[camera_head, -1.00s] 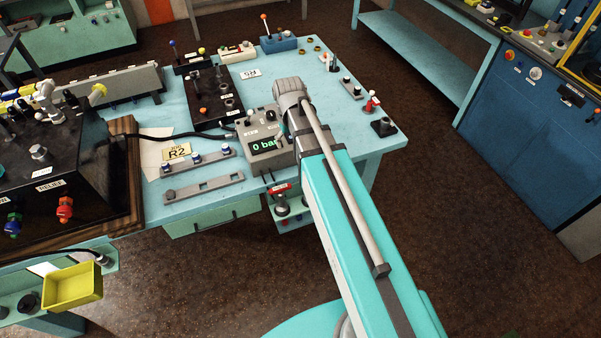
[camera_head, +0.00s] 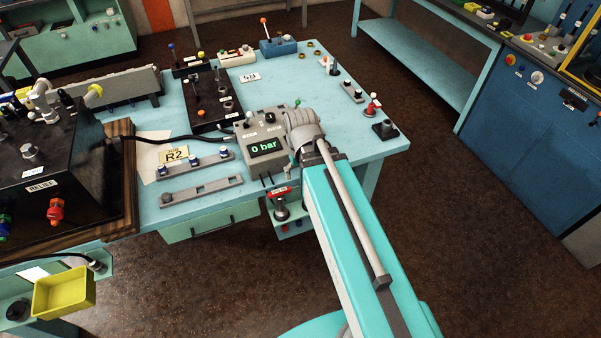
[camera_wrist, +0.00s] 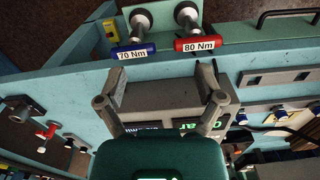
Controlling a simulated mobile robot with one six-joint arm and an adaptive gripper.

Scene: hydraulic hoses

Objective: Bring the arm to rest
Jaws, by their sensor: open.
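My arm, teal with a grey rod, reaches up from the lower right in the head view to a grey wrist at the front edge of the teal workbench (camera_head: 350,150). My gripper (camera_wrist: 162,90) shows in the wrist view with its two grey fingers apart and nothing between them. Its fingers are above the bench's front edge. In the head view the fingers cannot be made out. The grey gauge box (camera_head: 250,131), reading "0 bar", stands just left of my wrist. In the wrist view it is partly hidden behind my gripper.
A blue 70 Nm tool (camera_wrist: 133,52) and a red 80 Nm tool (camera_wrist: 195,44) hang at the bench front, near my fingers. A yellow bin (camera_head: 63,293) is lower left. Floor at right is clear.

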